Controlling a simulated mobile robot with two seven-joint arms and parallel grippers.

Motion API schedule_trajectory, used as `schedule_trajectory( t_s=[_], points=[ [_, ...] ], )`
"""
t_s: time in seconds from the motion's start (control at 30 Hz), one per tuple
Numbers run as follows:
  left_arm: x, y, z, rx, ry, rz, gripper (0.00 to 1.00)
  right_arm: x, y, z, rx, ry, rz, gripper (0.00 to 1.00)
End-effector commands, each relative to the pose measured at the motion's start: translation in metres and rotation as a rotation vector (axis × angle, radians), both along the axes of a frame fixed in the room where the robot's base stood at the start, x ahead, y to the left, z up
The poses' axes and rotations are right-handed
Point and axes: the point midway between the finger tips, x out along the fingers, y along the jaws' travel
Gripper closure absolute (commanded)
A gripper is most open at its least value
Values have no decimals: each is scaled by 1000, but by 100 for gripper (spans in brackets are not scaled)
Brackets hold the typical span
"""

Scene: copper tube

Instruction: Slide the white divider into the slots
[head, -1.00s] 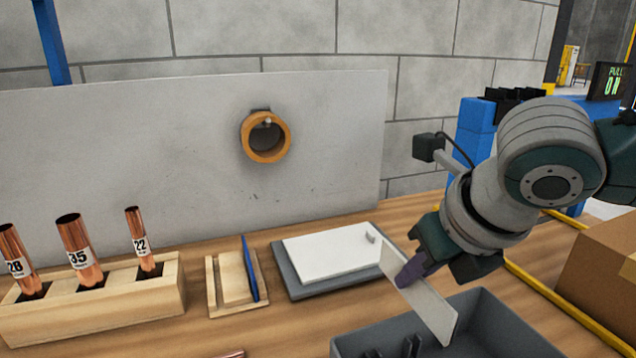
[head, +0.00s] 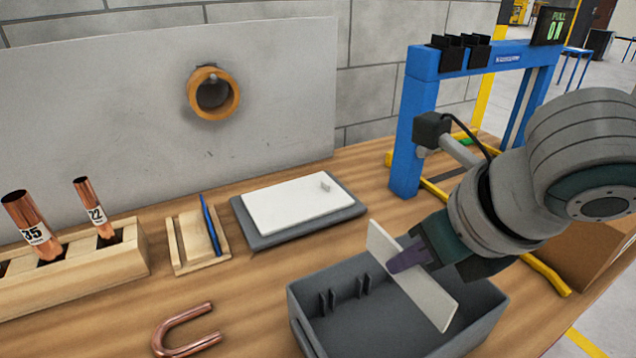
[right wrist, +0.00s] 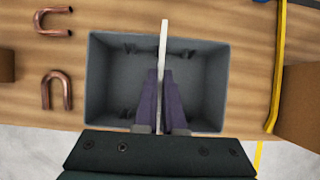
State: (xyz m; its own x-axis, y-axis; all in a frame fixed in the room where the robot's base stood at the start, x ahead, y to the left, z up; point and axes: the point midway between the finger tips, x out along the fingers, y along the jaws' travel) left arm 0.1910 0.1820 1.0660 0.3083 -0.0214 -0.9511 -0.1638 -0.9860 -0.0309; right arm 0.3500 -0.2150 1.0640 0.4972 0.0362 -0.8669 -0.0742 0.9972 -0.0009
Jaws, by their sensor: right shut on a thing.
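The white divider (head: 408,272) is a thin flat panel, held tilted over the right part of the grey bin (head: 302,312). My right gripper (head: 408,256) is shut on the divider near its middle. In the right wrist view the divider (right wrist: 163,60) shows edge-on between the purple fingers (right wrist: 161,100), above the bin (right wrist: 98,70). Dark slot ribs (head: 328,302) stand on the bin's far inner wall; ribs on the near side (right wrist: 126,112) also show in the right wrist view. Whether the divider's lower edge touches the bin cannot be told. My left gripper is not in view.
A bent copper tube (head: 185,330) lies left of the bin. Behind are a grey tray with a white lid (head: 300,205), a wooden block with a blue pen (head: 208,225) and a wooden tube rack (head: 80,272). A cardboard box (head: 600,245) and yellow bar stand right.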

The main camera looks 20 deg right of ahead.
Motion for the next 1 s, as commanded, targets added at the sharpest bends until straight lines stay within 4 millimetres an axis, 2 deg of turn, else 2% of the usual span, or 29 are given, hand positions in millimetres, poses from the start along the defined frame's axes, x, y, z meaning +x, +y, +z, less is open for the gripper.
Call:
schedule_trajectory(
  t_s=[0.03, 0.1, 0.4, 1.0],
  points=[
    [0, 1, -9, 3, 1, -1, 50, 0, 0, -11, -1, 1, 0, 100],
    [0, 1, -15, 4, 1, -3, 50, 0, 0, -19, -1, 0, 0, 100],
    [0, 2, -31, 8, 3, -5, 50, 0, 0, -44, 0, 0, 0, 100],
    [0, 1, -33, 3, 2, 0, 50, 0, 0, -50, 0, 0, 0, 100]
  ],
)
